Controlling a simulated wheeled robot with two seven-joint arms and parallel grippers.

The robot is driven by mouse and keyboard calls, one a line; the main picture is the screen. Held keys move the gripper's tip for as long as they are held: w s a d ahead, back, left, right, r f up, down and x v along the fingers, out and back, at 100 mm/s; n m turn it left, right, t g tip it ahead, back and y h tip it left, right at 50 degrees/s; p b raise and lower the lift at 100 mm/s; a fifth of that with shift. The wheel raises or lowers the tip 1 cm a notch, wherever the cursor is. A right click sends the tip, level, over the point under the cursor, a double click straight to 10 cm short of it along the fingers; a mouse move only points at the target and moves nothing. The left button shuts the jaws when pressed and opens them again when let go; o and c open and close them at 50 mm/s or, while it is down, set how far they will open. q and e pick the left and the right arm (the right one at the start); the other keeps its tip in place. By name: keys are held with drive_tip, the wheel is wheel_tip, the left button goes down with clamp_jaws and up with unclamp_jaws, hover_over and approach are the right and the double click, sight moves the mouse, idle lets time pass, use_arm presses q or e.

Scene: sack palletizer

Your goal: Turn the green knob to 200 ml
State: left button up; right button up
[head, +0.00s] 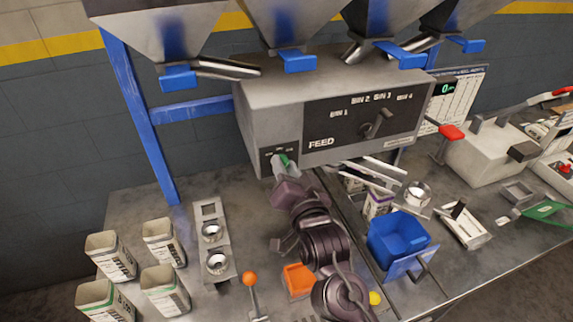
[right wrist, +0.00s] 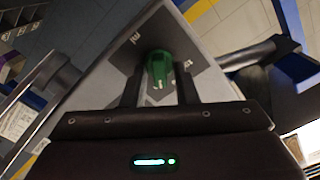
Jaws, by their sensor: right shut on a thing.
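The green knob (head: 285,159) sits on a small dark dial plate at the lower left of the grey FEED housing. My right gripper (head: 281,168) reaches up to it from below and hides part of the dial. In the right wrist view the green knob (right wrist: 159,68) stands between the two fingers of my right gripper (right wrist: 159,88), which is shut on it. A white mark shows on the knob's near side. The dial's lettering is too small to read. My left gripper is not in view.
The FEED housing (head: 262,104) has a selector knob (head: 367,129) and bin labels. A small green display (head: 446,88) seems to read 0. Several open sacks or cartons (head: 110,256) stand at the left. A blue bin (head: 397,240) and an orange box (head: 298,281) flank my arm.

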drive_tip(key=shift+a+r+n+p, duration=0.1)
drive_tip(key=shift+n+p, duration=0.95)
drive_tip(key=shift+n, duration=0.75)
drive_tip(key=shift+a+n+p, duration=0.1)
drive_tip(key=shift+n+p, duration=0.95)
drive_tip(key=shift+n, duration=0.75)
drive_tip(key=o, duration=0.7)
drive_tip(key=shift+s, duration=0.1)
drive_tip(key=b+v, duration=0.3)
drive_tip(key=v, duration=0.4)
drive_tip(key=shift+s+d, duration=0.15)
drive_tip(key=shift+s, duration=0.15)
